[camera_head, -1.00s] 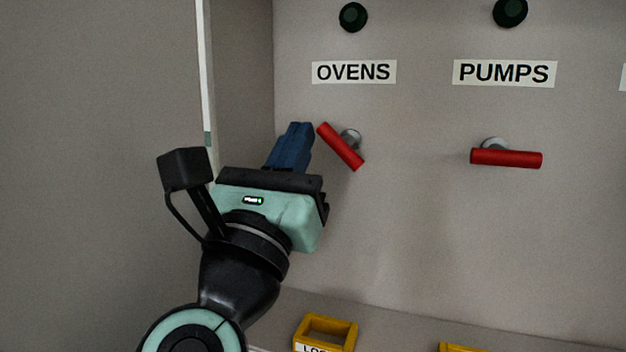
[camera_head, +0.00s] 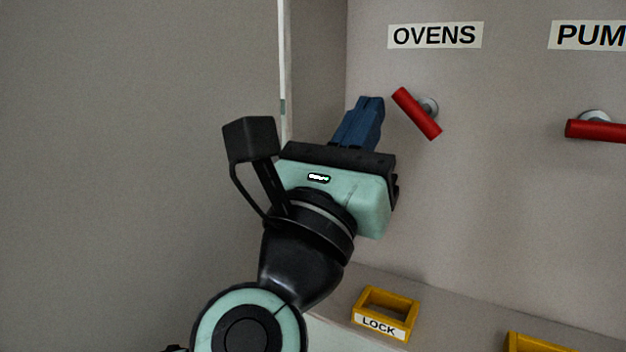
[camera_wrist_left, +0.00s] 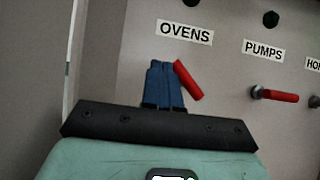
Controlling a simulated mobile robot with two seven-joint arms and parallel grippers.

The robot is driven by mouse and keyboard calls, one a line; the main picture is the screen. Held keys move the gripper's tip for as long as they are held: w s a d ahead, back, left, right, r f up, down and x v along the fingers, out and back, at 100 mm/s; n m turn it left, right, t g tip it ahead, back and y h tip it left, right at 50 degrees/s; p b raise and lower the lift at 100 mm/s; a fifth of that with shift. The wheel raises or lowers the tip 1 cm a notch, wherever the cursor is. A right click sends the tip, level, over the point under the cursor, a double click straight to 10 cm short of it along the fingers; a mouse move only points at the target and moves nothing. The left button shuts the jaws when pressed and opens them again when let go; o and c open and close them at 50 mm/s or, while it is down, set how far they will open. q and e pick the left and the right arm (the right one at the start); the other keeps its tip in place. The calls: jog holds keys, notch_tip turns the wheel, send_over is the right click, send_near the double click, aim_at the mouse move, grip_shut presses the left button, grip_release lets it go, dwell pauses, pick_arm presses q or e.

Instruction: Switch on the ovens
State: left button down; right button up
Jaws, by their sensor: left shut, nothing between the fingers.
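The ovens switch is a red bar handle (camera_head: 417,114) on a grey round mount, under the OVENS label (camera_head: 435,35) on the panel. The handle is tilted, its upper end to the left and its lower end to the right. My left gripper (camera_head: 371,101) is shut and empty, its blue fingers just left of the handle. In the left wrist view the fingers (camera_wrist_left: 162,66) appear close beside the red handle (camera_wrist_left: 187,80); I cannot tell whether they touch. A dark round lamp (camera_wrist_left: 199,7) sits above the OVENS label. My right gripper is not in view.
The red pumps handle (camera_head: 598,130) lies near level at the right. A yellow LOCK frame (camera_head: 385,313) sits on the ledge below, with another yellow frame (camera_head: 537,343) farther right. A grey wall or door surface stands at the left.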

pick_arm(q)
jog(key=s+a+f+b, duration=0.2)
jog(key=s+a, duration=0.6)
jog(key=s, duration=0.4)
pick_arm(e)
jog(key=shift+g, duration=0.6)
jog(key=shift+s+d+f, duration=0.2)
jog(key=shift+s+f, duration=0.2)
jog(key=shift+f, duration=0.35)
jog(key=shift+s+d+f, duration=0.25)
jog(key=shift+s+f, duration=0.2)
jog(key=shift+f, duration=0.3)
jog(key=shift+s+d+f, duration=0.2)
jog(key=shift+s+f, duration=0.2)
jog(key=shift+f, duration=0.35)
pick_arm(q)
jog(key=shift+a, duration=0.1)
